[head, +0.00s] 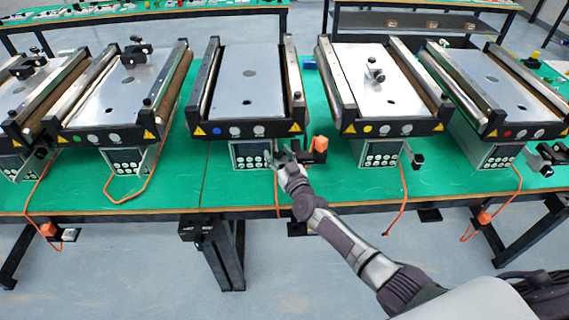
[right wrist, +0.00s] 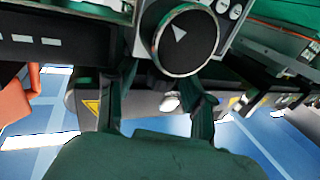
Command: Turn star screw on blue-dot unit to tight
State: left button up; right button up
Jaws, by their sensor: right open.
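The blue-dot unit (head: 248,80) is the mini conveyor in the middle of the head view, with a blue dot (head: 217,132) on its front rail. Its control box (head: 250,154) sits below that rail. My right gripper (head: 283,157) is at the box's right side. In the right wrist view the right gripper (right wrist: 157,112) is open, its two dark fingers apart with nothing clearly between them. A round dark knob (right wrist: 187,40) with a pale triangle is just beyond the fingertips. I cannot clearly make out a star screw. My left gripper is not in view.
An orange part (head: 320,143) stands close to the right of my right gripper. A yellow-dot unit (head: 380,85) is to the right, and a green-dot unit (head: 120,90) to the left. Green tabletop (head: 215,180) is bare in front of the blue-dot unit.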

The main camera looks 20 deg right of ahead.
jog(key=s+d, duration=0.1)
jog(key=s, duration=1)
jog(key=shift+s, duration=0.2)
